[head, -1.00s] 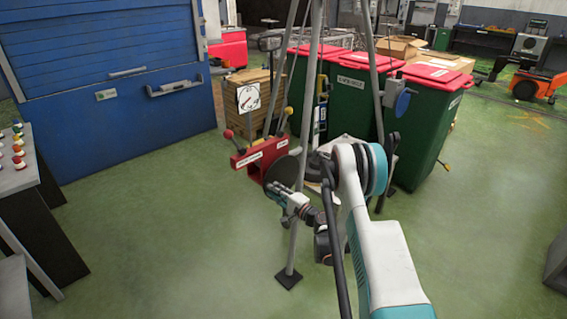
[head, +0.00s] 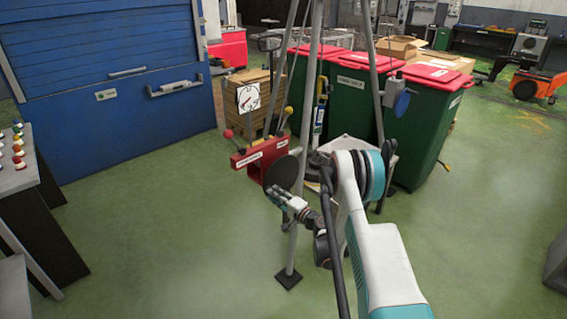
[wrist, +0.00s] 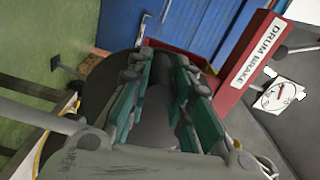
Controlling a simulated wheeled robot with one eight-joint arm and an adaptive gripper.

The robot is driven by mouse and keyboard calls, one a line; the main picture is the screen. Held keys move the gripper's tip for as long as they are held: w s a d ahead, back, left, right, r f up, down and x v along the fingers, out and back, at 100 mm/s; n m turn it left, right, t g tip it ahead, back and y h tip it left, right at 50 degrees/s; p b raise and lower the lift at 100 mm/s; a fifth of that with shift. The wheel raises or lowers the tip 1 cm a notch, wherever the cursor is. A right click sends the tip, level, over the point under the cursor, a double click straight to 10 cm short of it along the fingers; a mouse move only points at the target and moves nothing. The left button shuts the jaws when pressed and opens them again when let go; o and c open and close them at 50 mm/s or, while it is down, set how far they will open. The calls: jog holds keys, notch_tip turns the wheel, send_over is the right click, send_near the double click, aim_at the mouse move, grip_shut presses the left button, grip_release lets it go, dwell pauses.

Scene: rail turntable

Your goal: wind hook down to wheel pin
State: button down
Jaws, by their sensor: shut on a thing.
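My gripper (head: 276,194) is at the dark round crank disc (head: 283,173) on the front of the red winch (head: 262,153). In the wrist view my gripper (wrist: 160,112) has its teal-padded fingers closed around a dark grey grip (wrist: 158,125). The winch also shows in the wrist view (wrist: 240,70), with a "DRUM BRAKE" label. A slim yellow and blue-white hanging assembly (head: 319,118) shows between the tripod legs; I cannot make out the hook. The wheel pin cannot be made out; my arm hides part of the area below.
A grey tripod leg (head: 299,150) stands close beside my gripper. A white dial (head: 248,97) and levers with red and yellow knobs rise by the winch. Green bins (head: 352,110) stand behind.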

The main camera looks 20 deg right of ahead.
jog(key=shift+d+f+n, duration=0.2)
jog(key=shift+f+n, duration=0.75)
jog(key=shift+n, duration=0.35)
jog(key=shift+f, duration=0.1)
jog(key=shift+w+d+f+n, duration=0.1)
jog(key=shift+d+f+n, duration=0.1)
jog(key=shift+f+n, duration=0.3)
jog(key=shift+w+d+f+n, duration=0.15)
jog(key=shift+f+n, duration=0.1)
jog(key=shift+n, duration=0.35)
jog(key=shift+s, duration=0.1)
jog(key=c, duration=1.2)
grip_release()
